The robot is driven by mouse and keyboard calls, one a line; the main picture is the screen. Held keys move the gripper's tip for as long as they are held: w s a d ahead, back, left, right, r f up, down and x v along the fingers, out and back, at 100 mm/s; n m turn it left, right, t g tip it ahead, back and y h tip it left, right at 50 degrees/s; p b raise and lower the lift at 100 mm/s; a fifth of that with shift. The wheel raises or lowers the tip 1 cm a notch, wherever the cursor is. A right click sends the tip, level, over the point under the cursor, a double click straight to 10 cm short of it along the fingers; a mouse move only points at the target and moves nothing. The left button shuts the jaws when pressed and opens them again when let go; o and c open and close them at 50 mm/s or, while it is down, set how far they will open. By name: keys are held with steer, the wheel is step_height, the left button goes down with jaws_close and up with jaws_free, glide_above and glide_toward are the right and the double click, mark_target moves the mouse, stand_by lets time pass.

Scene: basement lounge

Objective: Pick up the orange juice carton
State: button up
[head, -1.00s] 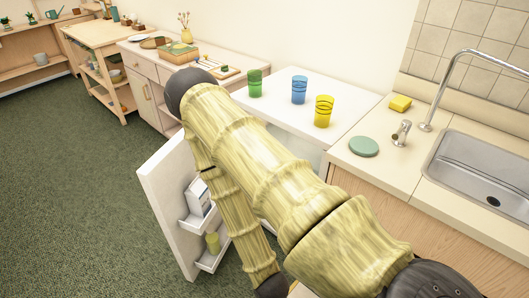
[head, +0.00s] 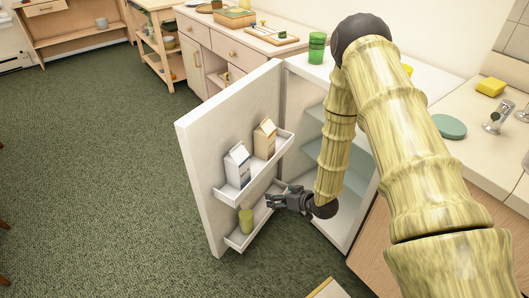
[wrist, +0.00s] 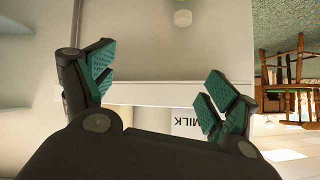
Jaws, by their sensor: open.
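A tan carton (head: 264,139), likely the orange juice though no label is readable, stands upright in the upper rack of the open fridge door. A white and blue milk carton (head: 237,166) stands in the same rack, to its left. My gripper (head: 270,199) is open and empty, below and to the right of the cartons near the lower rack. In the wrist view my open fingers (wrist: 160,88) frame the white rack edge. The milk carton (wrist: 187,126) shows there upside down near the right finger.
The fridge door (head: 205,130) stands wide open. A yellow-green container (head: 246,218) stands in the lower door rack (head: 240,240). A green cup (head: 316,47) is on the fridge top. The green carpet left of the door is clear.

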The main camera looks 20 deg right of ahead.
steer(key=w+d+r+n+t+y+b, duration=0.1)
steer(key=w+b, duration=0.1)
steer(key=w, duration=0.1)
steer(key=w+d+r+t+y+b, duration=0.1)
steer(key=w, duration=0.3)
steer(key=w+d+r+n+t+y+b, duration=0.1)
steer(key=w+b, duration=0.1)
steer(key=w, duration=0.2)
steer(key=shift+w+d+r+n+b, duration=0.1)
steer(key=shift+d+r+n+b, duration=0.2)
steer(key=shift+d+b, duration=0.1)
steer(key=n+y+b, duration=0.4)
steer(key=b, duration=0.1)
glide_toward(272, 137)
steer(key=x, duration=0.3)
steer(key=shift+t, duration=0.3)
steer(key=x, duration=0.3)
steer(key=b+x, duration=0.1)
steer(key=x, duration=0.1)
steer(key=shift+w+f, duration=0.1)
steer(key=shift+f, duration=0.2)
steer(key=shift+b+x, duration=1.05)
steer(key=shift+x, duration=1.65)
steer(key=shift+a, duration=0.1)
steer(key=c, duration=1.7)
